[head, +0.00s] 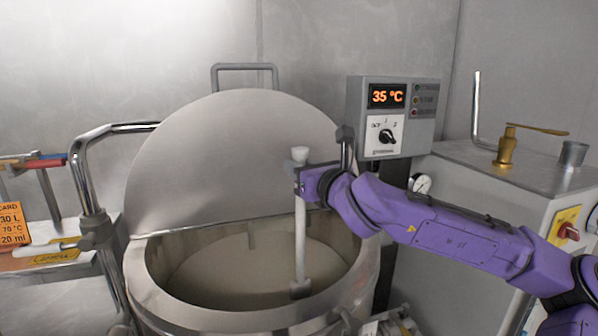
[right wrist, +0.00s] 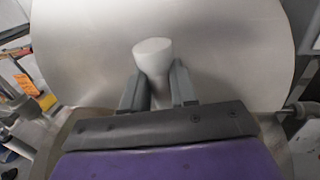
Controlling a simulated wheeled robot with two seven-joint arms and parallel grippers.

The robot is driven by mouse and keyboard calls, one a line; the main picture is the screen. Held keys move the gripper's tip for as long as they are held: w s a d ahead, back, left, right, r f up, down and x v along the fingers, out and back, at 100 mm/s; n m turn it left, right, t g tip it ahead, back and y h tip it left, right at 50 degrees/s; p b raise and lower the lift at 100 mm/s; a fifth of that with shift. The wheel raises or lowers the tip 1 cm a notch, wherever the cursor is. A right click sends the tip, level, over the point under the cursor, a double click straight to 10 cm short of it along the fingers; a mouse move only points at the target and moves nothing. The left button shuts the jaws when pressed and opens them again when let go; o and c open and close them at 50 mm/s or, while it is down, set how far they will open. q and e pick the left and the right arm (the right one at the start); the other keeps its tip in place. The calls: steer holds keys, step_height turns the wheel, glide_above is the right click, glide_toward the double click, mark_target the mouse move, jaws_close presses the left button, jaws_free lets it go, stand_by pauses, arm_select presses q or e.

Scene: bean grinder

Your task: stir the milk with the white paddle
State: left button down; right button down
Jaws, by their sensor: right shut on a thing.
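The white paddle (head: 300,230) stands nearly upright over the right part of the round steel vat (head: 222,323). Its lower end is in or right at the surface of the pale milk (head: 235,272); how deep it goes I cannot tell. My right gripper (head: 300,180) is shut on the paddle's shaft just below its flared white top. In the right wrist view, the flared top of the paddle (right wrist: 152,56) rises between the two grey fingers of my right gripper (right wrist: 157,90). My left gripper is not in view.
The vat's lid (head: 225,150) stands raised behind the opening. A control box (head: 395,115) reading 35 °C is mounted at the back right. A steel cabinet (head: 490,215) with a brass tap (head: 508,150) stands right. A side table (head: 60,295) holds tools and an orange card (head: 12,225) at left.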

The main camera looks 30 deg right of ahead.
step_height(320, 180, up, 29)
steer(key=p, duration=1.9)
steer(key=shift+p, duration=0.4)
stand_by(0.7)
